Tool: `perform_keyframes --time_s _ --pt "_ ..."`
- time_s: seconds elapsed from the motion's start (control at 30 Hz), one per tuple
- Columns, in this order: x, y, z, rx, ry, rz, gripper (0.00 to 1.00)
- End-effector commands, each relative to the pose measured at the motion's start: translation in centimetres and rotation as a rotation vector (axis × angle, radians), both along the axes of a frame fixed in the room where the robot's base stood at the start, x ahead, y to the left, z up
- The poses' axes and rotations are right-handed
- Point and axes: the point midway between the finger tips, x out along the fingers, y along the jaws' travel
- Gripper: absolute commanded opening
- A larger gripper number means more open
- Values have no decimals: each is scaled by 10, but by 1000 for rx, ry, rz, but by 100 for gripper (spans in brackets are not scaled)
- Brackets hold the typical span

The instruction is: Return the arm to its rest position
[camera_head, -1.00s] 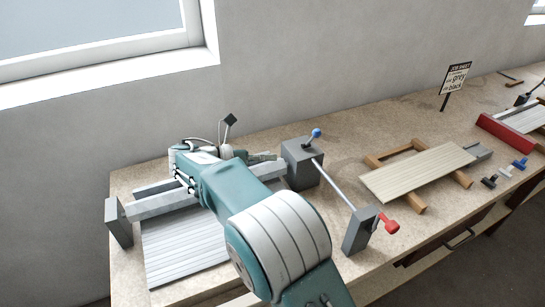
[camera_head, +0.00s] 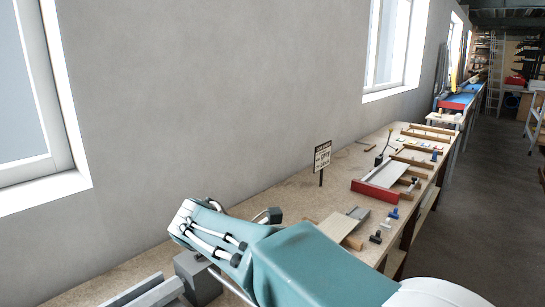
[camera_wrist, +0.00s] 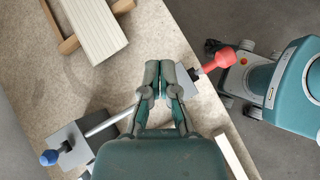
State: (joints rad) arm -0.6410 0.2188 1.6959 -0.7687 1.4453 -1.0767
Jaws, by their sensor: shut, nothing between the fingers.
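My gripper (camera_wrist: 160,72) is shut and empty in the wrist view, its two fingers together above the bench. Below it are a thin metal rod (camera_wrist: 110,122) and a red-knobbed handle (camera_wrist: 218,60) at the bench edge. My arm hides part of the clamp and bench there.
A grey block (camera_wrist: 70,145) with a blue knob (camera_wrist: 49,157) stands at lower left in the wrist view. A pale slatted panel (camera_wrist: 93,25) lies on wooden strips. A sign (camera_head: 322,158) and a red rail (camera_head: 374,192) stand farther along the bench.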

Motion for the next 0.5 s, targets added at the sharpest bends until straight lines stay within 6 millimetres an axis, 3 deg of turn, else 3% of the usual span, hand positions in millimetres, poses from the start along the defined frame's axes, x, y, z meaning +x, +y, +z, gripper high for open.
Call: perform_keyframes --time_s 0.03,0.2,0.5 --pt "-10 -21 5 72 -34 -75 0" --pt "-46 -71 8 314 -158 -338 0" --pt "-119 -130 2 718 -396 -848 0"
